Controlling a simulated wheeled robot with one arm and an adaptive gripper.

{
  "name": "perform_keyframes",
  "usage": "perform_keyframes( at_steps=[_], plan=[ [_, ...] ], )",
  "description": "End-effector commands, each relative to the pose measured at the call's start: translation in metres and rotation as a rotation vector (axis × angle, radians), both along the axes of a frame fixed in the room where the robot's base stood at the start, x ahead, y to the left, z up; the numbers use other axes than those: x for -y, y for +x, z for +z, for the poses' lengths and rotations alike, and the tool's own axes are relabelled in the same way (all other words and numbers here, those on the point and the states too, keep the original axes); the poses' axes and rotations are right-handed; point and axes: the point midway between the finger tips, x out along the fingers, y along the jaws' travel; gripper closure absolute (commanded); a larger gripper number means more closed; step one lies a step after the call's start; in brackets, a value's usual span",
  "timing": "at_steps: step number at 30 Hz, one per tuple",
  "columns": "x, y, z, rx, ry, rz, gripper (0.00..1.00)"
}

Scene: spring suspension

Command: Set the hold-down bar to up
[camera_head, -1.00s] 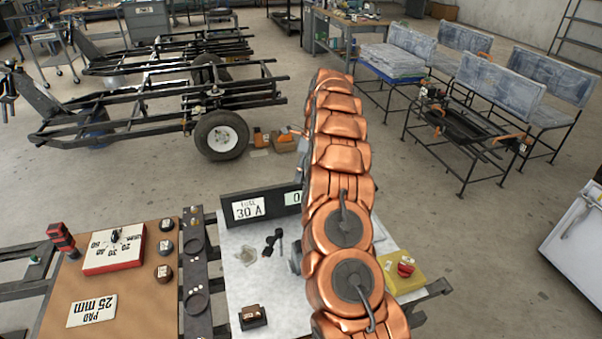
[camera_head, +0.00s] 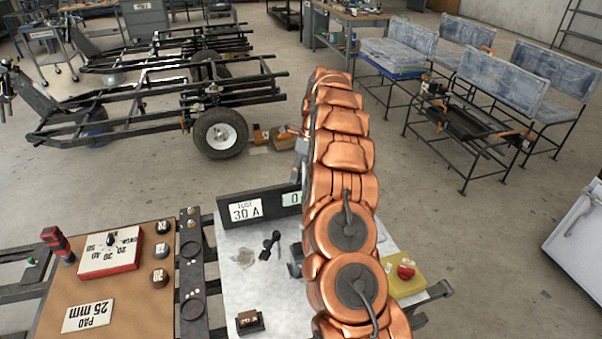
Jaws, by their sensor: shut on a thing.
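My copper-coloured arm (camera_head: 340,190) rises through the middle of the view and covers part of the bench behind it. My gripper cannot be made out; it seems hidden behind the arm. No part can be named for certain as the hold-down bar. A small black lever-like piece (camera_head: 270,243) stands tilted on the light bench plate (camera_head: 240,290), left of the arm. A grey fitting (camera_head: 294,262) shows at the arm's left edge, mostly covered, and I cannot tell what it belongs to.
A brown board (camera_head: 130,310) with a red-sided dial box (camera_head: 110,252) lies left. A yellow box with a red knob (camera_head: 405,271) is right of the arm. Wheeled frames (camera_head: 160,105) and seats (camera_head: 500,75) stand behind on open floor.

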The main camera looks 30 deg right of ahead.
Motion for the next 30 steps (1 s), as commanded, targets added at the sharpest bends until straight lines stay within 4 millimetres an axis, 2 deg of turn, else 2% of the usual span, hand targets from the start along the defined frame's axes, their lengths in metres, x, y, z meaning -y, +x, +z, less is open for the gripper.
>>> perform_keyframes(
  at_steps=[11,30],
  plan=[
    [0.003,0.001,0.005,0.001,-0.001,-0.001,0.43],
    [0.021,0.004,0.063,0.001,-0.001,-0.002,0.43]
  ],
)
